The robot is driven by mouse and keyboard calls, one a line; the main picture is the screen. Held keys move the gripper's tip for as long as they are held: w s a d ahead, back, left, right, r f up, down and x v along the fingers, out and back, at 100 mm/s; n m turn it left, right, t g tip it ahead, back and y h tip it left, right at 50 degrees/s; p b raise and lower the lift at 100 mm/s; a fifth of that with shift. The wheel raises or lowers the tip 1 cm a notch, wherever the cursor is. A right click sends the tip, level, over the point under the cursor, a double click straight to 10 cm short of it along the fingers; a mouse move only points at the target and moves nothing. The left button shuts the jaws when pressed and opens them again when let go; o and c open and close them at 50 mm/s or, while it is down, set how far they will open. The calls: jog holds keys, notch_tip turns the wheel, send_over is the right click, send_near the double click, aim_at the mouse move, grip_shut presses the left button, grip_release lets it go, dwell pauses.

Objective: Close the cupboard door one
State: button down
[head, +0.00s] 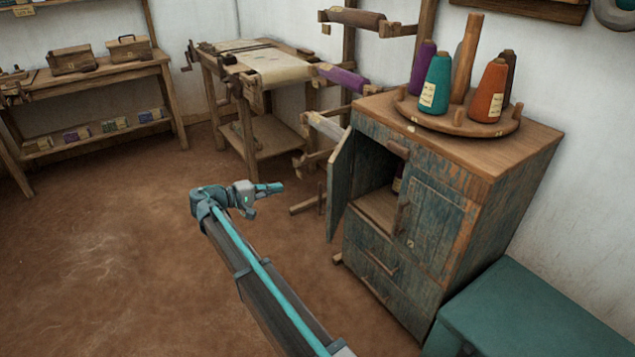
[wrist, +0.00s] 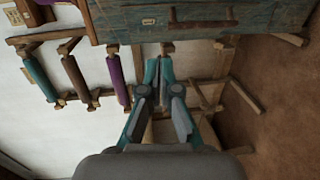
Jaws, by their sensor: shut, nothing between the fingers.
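The worn blue-green wooden cupboard (head: 435,200) stands on the right in the head view. Its left door (head: 340,186) is swung wide open and shows edge-on, with the dark inside of the compartment visible behind it. The right door (head: 436,215) is closed. My gripper (head: 270,189) is shut and empty, to the left of the open door and apart from it. In the wrist view my gripper (wrist: 160,62) points toward the cupboard's blue-green front (wrist: 190,20), which lies across the top of the picture.
A turntable with several thread cones (head: 462,118) stands on the cupboard. A teal bench (head: 540,315) is at the lower right. A yarn rack (head: 345,78) and a loom table (head: 262,65) stand behind. The brown floor (head: 100,260) on the left is clear.

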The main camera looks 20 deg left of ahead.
notch_tip(320, 180, up, 3)
jog(key=h, duration=0.2)
jog(key=m+b, duration=0.1)
send_near(334, 184)
jog(key=w+a+r, duration=0.1)
jog(key=w+r, duration=0.3)
jog(key=shift+d+f, duration=0.1)
jog(key=shift+d, duration=1.85)
jog(key=shift+s+t, duration=0.1)
jog(key=shift+t, duration=0.2)
